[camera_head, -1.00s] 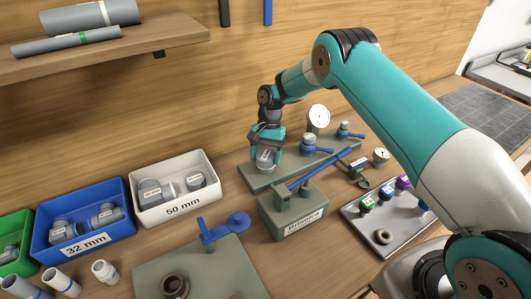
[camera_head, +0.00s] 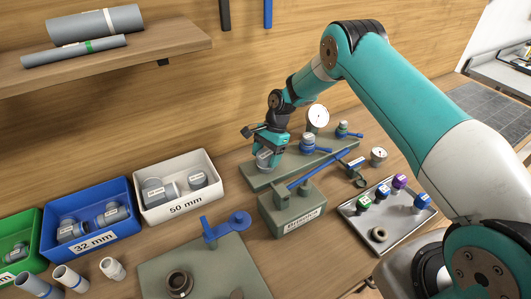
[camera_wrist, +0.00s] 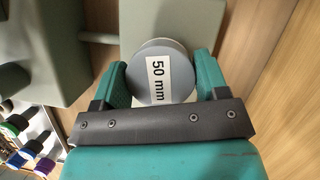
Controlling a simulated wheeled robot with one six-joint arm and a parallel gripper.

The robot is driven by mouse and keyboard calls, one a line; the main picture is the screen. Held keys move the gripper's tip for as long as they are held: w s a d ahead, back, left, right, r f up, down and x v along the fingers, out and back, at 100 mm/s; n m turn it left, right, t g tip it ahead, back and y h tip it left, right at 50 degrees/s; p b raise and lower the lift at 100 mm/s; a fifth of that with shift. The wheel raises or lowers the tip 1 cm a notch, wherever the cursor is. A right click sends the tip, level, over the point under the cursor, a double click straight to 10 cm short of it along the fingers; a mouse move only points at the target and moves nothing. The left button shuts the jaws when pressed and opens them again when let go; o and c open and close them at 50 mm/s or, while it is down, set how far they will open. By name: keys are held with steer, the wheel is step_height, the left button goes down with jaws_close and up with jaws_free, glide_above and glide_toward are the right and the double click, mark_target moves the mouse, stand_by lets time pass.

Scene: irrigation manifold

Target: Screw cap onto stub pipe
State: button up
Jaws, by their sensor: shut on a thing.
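My gripper (camera_wrist: 161,82) is shut on a round grey cap (camera_wrist: 150,62) with a white "50 mm" label, seen top-on in the wrist view. In the head view my gripper (camera_head: 267,153) is at the left end of the grey-green manifold board (camera_head: 256,178), with the cap (camera_head: 264,160) low between its fingers, close above or on the board. The stub pipe is hidden under the cap and gripper, so I cannot tell how far the cap sits on it.
Blue-handled valves (camera_head: 308,143) and a gauge (camera_head: 317,117) stand right on the board. A white "50 mm" bin (camera_head: 180,185) and blue "32 mm" bin (camera_head: 90,222) stand left. A tray (camera_head: 400,230) with coloured caps is right.

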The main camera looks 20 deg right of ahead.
steer(key=shift+d+m, duration=0.25)
steer(key=shift+m, duration=0.75)
steer(key=o, duration=1)
steer(key=shift+t, duration=0.3)
steer(key=shift+o, duration=1.1)
steer(key=shift+a, duration=0.15)
steer(key=shift+r, duration=0.15)
steer(key=shift+y, duration=0.3)
steer(key=shift+r+p, duration=1.95)
steer(key=shift+r, duration=0.95)
